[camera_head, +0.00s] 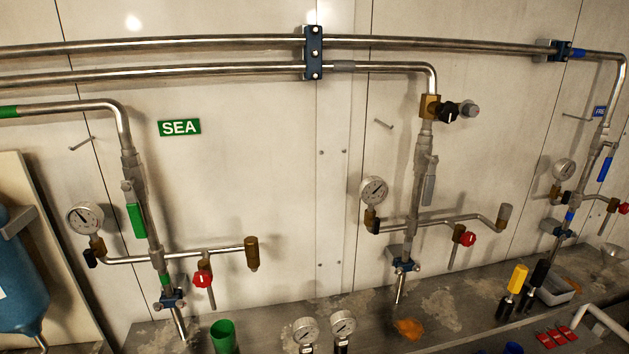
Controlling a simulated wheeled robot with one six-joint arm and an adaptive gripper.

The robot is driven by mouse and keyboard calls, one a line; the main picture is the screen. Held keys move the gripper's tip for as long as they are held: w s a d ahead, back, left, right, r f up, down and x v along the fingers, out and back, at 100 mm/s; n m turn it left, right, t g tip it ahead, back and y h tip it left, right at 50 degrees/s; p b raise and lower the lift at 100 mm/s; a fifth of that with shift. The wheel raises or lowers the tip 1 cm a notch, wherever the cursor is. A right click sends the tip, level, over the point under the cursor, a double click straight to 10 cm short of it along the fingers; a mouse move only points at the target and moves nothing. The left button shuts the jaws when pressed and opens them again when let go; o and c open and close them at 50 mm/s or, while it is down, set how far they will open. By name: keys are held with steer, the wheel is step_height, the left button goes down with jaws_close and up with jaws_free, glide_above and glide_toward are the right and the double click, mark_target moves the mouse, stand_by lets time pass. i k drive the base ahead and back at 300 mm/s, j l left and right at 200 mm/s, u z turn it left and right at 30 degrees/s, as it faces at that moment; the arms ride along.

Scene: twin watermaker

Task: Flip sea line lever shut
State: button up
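The green SEA sign (179,127) is on the wall at the left. Beside it, a steel pipe with green bands (166,281) bends down and runs to the bench. The green sea line lever (137,220) hangs from a valve (130,186) on this pipe. The lever points down, roughly along the pipe. My gripper is not in view.
A blue tank (20,270) stands at the left. A green cup (222,336) and gauges (304,331) are on the bench.

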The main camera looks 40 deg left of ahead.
mark_target(132, 207)
steer(key=u, duration=1.75)
